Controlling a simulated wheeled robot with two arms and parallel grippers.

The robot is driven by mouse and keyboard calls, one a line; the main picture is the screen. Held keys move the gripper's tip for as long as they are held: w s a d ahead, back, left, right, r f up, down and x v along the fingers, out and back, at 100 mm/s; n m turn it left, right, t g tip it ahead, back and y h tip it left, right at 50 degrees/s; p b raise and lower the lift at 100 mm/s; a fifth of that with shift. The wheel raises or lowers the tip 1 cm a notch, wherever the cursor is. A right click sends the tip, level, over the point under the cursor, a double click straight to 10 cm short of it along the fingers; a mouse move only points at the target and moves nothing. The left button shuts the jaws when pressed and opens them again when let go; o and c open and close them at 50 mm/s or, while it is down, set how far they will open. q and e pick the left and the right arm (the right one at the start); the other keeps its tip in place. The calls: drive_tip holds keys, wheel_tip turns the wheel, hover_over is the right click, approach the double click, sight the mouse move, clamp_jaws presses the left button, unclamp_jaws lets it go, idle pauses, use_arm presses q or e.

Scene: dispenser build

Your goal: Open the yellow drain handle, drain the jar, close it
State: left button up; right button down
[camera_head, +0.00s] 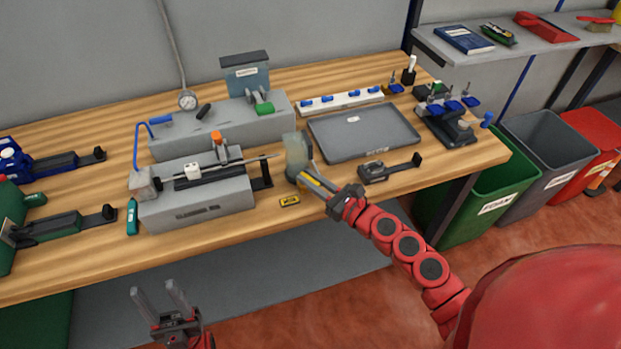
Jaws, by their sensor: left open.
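A translucent grey-green jar (295,148) stands near the front middle of the workbench, right of the grey block-shaped machine. My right gripper (302,174) reaches in from the lower right, at the foot of the jar, and hides part of it. A small yellow strip (319,180) shows at its fingers; I cannot tell whether this is the drain handle. Whether these fingers are shut on anything is unclear. My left gripper (157,290) is open and empty, in front of and below the bench's front edge.
A grey machine (205,203) with a long rod stands left of the jar. A grey tray (382,143) lies behind right, and a small dark fixture (375,172) sits in front of it. Bins (487,208) stand at right.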

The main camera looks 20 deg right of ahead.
drive_tip(key=shift+d+f+b, duration=0.1)
drive_tip(key=shift+b, duration=0.4)
drive_tip(key=n+g+y+b, duration=0.2)
drive_tip(key=b, duration=0.3)
drive_tip(key=n+g+y+b, duration=0.2)
drive_tip(key=g+b, duration=0.1)
drive_tip(key=b, duration=0.3)
drive_tip(key=w+n+g+y+b, duration=0.1)
drive_tip(key=n+g+y+b, duration=0.1)
drive_tip(key=b, duration=0.4)
drive_tip(key=shift+d+f+n+g+y, duration=0.1)
drive_tip(key=shift+d+n+g+y, duration=0.3)
drive_tip(key=shift+y, duration=0.2)
drive_tip(key=shift+r+n+g+y+b, duration=0.25)
drive_tip(key=shift+n+g+b, duration=0.25)
drive_tip(key=shift+g+b, duration=0.35)
drive_tip(key=c, duration=0.8)
unclamp_jaws()
drive_tip(key=shift+r, duration=0.1)
